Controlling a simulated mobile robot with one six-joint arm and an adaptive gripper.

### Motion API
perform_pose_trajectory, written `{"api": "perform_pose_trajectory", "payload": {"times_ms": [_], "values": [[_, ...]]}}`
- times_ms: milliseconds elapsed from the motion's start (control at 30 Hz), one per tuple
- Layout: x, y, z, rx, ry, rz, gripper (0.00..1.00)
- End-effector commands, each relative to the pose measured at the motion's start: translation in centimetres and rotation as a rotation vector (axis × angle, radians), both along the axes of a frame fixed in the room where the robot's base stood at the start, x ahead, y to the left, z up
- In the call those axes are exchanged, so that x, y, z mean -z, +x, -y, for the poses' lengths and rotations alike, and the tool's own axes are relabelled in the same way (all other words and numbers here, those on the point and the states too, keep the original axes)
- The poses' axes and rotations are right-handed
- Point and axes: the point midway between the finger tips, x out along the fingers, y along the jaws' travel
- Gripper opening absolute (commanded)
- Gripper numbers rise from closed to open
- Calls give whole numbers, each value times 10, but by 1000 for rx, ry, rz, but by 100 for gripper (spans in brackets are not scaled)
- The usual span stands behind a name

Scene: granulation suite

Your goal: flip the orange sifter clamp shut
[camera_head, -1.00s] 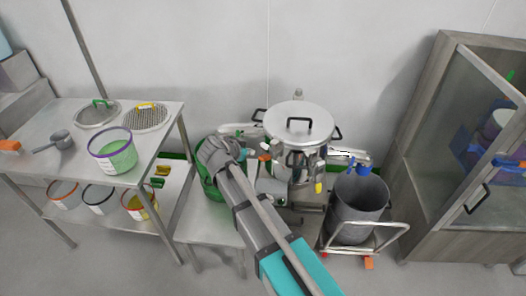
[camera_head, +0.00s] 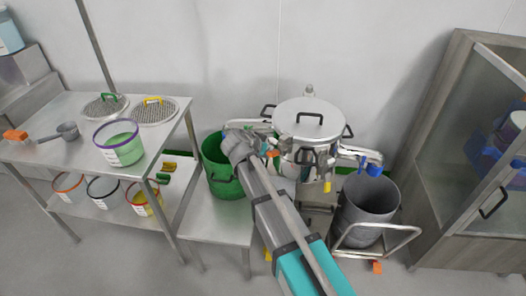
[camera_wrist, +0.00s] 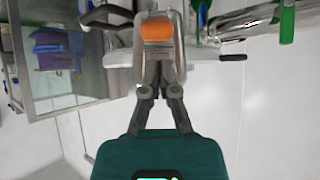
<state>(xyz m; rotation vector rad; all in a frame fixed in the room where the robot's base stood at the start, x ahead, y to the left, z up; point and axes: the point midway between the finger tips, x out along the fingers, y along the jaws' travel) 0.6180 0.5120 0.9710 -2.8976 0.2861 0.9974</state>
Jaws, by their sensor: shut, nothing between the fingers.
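The sifter (camera_head: 309,122) is a round steel vessel with a domed lid and black handles, behind the end of my arm in the head view. The orange clamp (camera_head: 273,154) shows as a small orange patch at the sifter's left side. In the wrist view the orange clamp piece (camera_wrist: 157,27) appears large, in line with my fingers. My gripper (camera_head: 264,145) is shut and empty, close to the clamp. Its fingers (camera_wrist: 159,60) also show in the wrist view. I cannot tell whether they touch the clamp. My arm hides part of the sifter's lower left side.
A green bucket (camera_head: 222,180) stands on a low steel table (camera_head: 215,220) left of my arm. A grey bin (camera_head: 368,205) on a trolley stands right of the sifter. A steel table (camera_head: 75,140) with sieves is at left, a glass-doored cabinet (camera_head: 460,150) at right.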

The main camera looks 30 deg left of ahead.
Motion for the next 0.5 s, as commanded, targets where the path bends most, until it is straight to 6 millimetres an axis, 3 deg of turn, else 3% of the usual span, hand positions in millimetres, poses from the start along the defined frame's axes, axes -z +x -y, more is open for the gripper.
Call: {"api": "perform_pose_trajectory", "payload": {"times_ms": [200,500], "values": [[15,16,2,0,0,0,0],[18,22,4,-1,1,0,0]]}}
